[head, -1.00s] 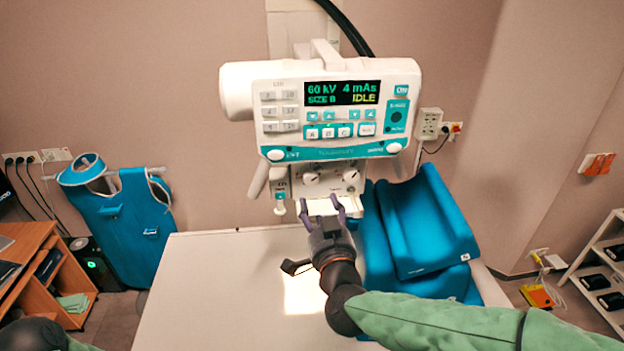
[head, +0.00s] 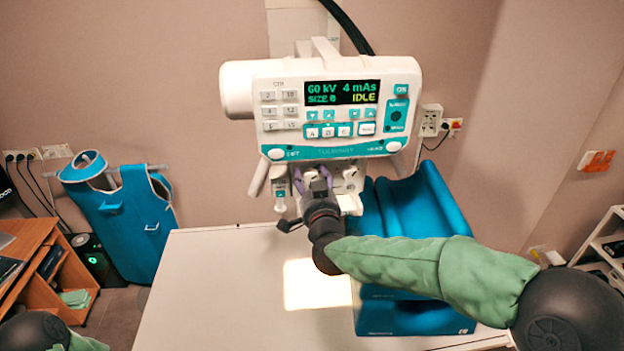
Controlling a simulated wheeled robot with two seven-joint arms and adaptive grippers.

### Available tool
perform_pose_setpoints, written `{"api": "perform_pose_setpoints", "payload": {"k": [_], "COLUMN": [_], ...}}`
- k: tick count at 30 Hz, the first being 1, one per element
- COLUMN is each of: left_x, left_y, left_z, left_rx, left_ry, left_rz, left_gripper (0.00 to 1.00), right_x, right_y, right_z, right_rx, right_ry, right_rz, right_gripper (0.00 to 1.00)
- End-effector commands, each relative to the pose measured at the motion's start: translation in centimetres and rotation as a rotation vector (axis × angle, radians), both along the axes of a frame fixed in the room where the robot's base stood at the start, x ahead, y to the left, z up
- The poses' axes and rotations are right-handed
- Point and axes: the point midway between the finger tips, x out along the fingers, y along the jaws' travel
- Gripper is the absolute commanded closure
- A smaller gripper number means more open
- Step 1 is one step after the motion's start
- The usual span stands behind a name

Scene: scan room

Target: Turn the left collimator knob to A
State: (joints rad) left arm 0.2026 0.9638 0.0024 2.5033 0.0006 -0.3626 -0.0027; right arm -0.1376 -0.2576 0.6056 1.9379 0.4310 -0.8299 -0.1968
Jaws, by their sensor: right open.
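The X-ray head (head: 340,152) hangs over the table, and its display (head: 342,92) reads 60 kV, 4 mAs, IDLE. Below it is the collimator panel with two knobs. The right collimator knob (head: 350,174) shows as a pale shape just right of my gripper. I cannot tell whether the fingers touch the knob. Of my left arm only a part shows at the lower left; its gripper is out of view.
The white table (head: 215,285) below is mostly clear, with a bright light patch on it. Blue cushions (head: 435,225) stand on its right side. A blue apron (head: 130,222) hangs on the left wall, beside a wooden desk (head: 35,262).

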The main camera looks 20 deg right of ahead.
Motion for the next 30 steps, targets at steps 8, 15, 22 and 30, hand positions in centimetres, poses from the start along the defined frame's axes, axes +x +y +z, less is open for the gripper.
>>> {"api": "perform_pose_setpoints", "payload": {"k": [8, 15, 22, 30], "left_x": [0.0, 0.0, 0.0, 0.0], "left_y": [0.0, 0.0, 0.0, 0.0], "left_z": [-0.01, -0.01, 0.14, 0.89], "left_rx": [0.0, 0.0, 0.0, 0.0], "left_ry": [0.0, 0.0, 0.0, 0.0], "left_rz": [0.0, 0.0, 0.0, 0.0], "left_gripper": [0.6, 0.6, 0.6, 0.6], "right_x": [0.03, 0.02, 0.01, 0.02], "right_y": [-0.02, -0.03, -0.03, -0.02], "right_z": [0.0, 0.02, 0.08, 0.19], "right_rx": [0.0, 0.0, -0.021, -0.154], "right_ry": [0.0, -0.001, 0.004, 0.037], "right_rz": [0.0, 0.0, -0.001, 0.0], "right_gripper": [0.55, 0.97, 0.97, 0.97]}}
